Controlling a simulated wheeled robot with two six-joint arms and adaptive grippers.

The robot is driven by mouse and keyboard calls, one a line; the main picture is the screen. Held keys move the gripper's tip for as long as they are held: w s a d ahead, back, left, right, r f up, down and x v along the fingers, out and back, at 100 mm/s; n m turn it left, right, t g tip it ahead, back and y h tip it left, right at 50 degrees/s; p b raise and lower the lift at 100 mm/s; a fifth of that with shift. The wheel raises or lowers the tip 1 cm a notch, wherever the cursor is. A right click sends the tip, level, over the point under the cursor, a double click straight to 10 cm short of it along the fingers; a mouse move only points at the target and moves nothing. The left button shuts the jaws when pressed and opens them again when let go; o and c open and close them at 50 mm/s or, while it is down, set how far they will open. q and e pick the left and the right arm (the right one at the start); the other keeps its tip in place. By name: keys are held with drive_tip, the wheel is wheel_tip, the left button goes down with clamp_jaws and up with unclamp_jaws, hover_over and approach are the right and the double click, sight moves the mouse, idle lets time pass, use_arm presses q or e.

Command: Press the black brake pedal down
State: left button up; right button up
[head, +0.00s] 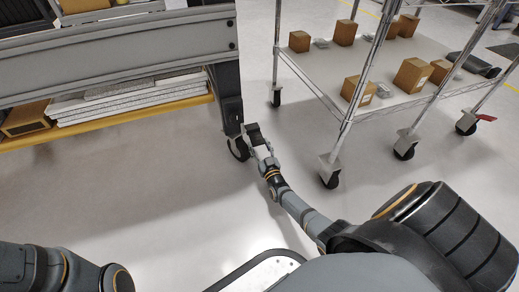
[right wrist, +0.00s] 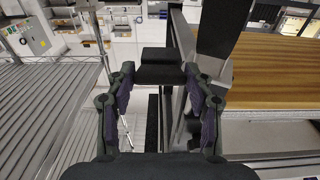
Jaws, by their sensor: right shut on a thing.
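The black brake pedal (head: 252,129) is a small dark piece at the foot of the grey fixture's leg, beside a caster wheel (head: 238,150). My right gripper (head: 256,142) reaches it from the front right. In the right wrist view the pedal (right wrist: 154,55) shows as a black block between the fingertips of my right gripper (right wrist: 160,74). The fingers are shut on it, one on each side. I cannot tell from these views how far down the pedal is. My left gripper is out of view; only part of my left arm shows at the lower left.
The grey fixture (head: 110,55) stands at the left, with a wooden shelf (head: 130,118) holding flat white panels. A wire cart (head: 400,118) with brown boxes on casters stands close at the right of my right arm. The floor (head: 150,190) in front is clear.

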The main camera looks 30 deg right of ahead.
idle(0.3)
drive_tip(key=o, duration=1.2)
drive_tip(key=shift+c, duration=0.2)
drive_tip(key=shift+s+f, duration=0.1)
drive_tip(key=v, duration=1.2)
